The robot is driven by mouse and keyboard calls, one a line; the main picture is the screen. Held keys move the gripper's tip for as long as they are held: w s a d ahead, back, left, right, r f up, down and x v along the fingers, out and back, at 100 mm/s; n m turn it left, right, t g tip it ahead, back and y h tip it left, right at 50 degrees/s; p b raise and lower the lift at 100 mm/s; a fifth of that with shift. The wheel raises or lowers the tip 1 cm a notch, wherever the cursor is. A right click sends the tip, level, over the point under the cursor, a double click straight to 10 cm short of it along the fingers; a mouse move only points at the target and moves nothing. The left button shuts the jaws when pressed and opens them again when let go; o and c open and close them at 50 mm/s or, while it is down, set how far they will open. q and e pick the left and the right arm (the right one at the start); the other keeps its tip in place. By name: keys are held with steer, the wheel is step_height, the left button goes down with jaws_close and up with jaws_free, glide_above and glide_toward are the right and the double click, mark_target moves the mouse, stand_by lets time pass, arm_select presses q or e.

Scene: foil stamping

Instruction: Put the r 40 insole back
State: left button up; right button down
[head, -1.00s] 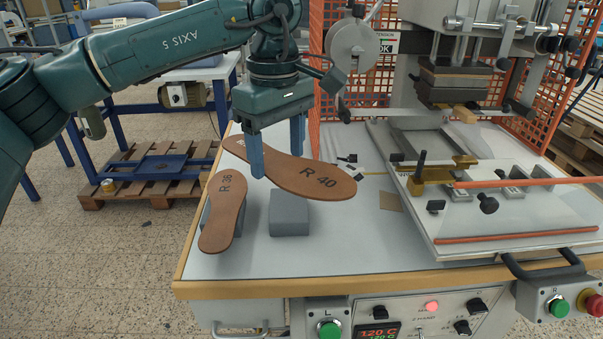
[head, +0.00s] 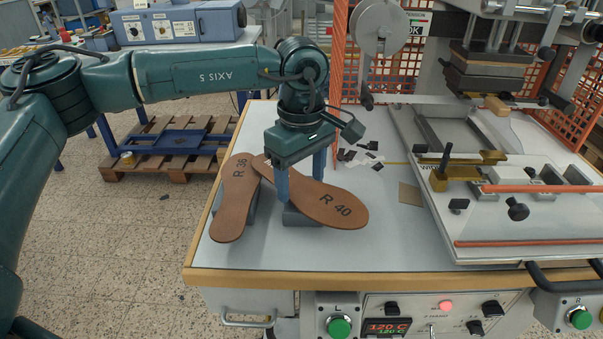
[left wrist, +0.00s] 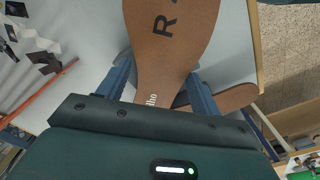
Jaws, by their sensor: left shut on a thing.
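The brown R 40 insole (head: 330,203) lies slantwise in my left gripper (head: 300,187), which is shut on its narrow middle. It is over the grey block (head: 300,217), which it mostly hides; I cannot tell whether they touch. In the left wrist view the R 40 insole (left wrist: 168,50) runs between the two blue fingers (left wrist: 163,88). The R 36 or R 38 insole (head: 236,200) lies on another grey block just left of it, close to the R 40 insole's far end. My right gripper is not in view.
The stamping press (head: 490,70) with its plate and orange bars (head: 530,243) fills the right of the table (head: 340,258). Dark foil scraps (head: 358,157) lie behind the R 40 insole. The table's front left is clear.

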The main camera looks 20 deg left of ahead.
mark_target(301, 186)
arm_select(q)
steer(key=shift+f, duration=0.1)
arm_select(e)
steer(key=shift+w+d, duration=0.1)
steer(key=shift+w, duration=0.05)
arm_select(q)
steer(key=shift+f+b, duration=0.35)
steer(key=o, duration=1.1)
steer(key=shift+r, duration=0.1)
steer(key=shift+c, duration=0.2)
steer(key=shift+r+p, duration=0.5)
steer(key=shift+p, duration=0.05)
step_height(301, 186, up, 12)
steer(key=b, duration=0.1)
steer(key=shift+f, duration=0.2)
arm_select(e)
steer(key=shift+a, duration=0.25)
